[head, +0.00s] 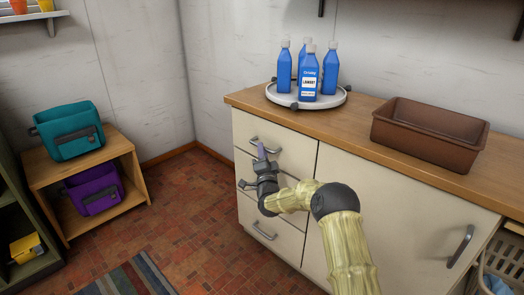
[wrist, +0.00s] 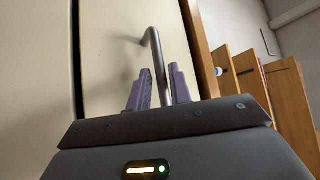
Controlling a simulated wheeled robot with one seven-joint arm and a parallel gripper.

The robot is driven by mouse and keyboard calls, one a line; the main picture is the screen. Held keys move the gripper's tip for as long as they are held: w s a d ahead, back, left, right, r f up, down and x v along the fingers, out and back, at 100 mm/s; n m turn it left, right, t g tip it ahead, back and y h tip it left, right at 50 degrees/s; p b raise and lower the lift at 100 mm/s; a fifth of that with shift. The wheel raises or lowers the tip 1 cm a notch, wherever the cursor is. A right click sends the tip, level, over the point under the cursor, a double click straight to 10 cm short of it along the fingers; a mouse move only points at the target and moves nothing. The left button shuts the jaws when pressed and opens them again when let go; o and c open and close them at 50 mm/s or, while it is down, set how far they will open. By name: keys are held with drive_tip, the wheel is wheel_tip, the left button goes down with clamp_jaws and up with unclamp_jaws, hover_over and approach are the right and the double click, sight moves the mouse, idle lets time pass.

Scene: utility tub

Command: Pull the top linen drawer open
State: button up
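The top linen drawer (head: 295,150) is the uppermost cream drawer front at the left end of the counter cabinet. It looks flush with the cabinet. Its grey bar handle (head: 268,144) runs across the front and also shows in the wrist view (wrist: 154,47). My gripper (head: 262,151) is at this handle.
A white turntable (head: 283,97) with several blue bottles and a brown tub (head: 432,133) stand on the wooden counter. A cabinet door (head: 400,215) lies right of the drawers. A low shelf with bags (head: 72,185) stands left. Tiled floor (head: 190,215) before the drawers is clear.

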drive_tip(key=shift+x, duration=1)
clamp_jaws()
